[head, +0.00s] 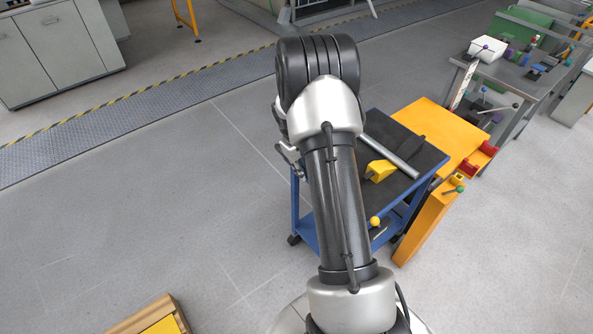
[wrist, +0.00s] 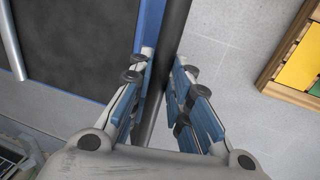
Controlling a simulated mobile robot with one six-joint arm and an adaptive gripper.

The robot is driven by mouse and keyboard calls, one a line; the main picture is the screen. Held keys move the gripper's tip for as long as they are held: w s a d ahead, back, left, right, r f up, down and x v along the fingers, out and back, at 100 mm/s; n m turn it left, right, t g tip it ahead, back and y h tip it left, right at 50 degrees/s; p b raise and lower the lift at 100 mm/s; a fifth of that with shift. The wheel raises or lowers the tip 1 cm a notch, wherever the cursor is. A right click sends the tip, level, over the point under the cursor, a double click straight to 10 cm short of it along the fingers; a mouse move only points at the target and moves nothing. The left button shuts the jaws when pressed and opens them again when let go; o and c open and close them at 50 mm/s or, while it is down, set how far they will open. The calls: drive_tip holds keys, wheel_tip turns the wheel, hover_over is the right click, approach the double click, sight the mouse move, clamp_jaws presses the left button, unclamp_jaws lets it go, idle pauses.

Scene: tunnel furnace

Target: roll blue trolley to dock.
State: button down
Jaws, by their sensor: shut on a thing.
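The blue trolley (head: 296,208) has a blue frame, a dark top and a lower shelf. It stands right of centre in the head view, partly hidden by my arm. Its dark top also fills the upper left of the wrist view (wrist: 85,50). My gripper (wrist: 165,78) is shut around a dark round bar (wrist: 172,40) along the trolley's blue edge. In the head view my gripper (head: 287,158) shows only partly at the trolley's left side. An orange stand (head: 438,122), possibly the dock, is close against the trolley's right side; any gap is unclear.
A silver tube (head: 405,167) and a yellow block (head: 381,170) lie on the trolley top. A cluttered grey bench (head: 515,75) stands behind the orange stand. A wooden crate (head: 150,316) is at lower left. The grey floor left of the trolley is clear.

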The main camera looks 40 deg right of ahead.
drive_tip(key=shift+d, duration=0.2)
drive_tip(key=c, duration=1.5)
unclamp_jaws()
drive_tip(key=shift+d, duration=0.1)
drive_tip(key=r, duration=0.4)
drive_tip(key=a+r, duration=0.1)
drive_tip(key=r, duration=0.3)
drive_tip(key=a+r, duration=0.1)
drive_tip(key=r, duration=0.3)
drive_tip(key=shift+a, duration=0.2)
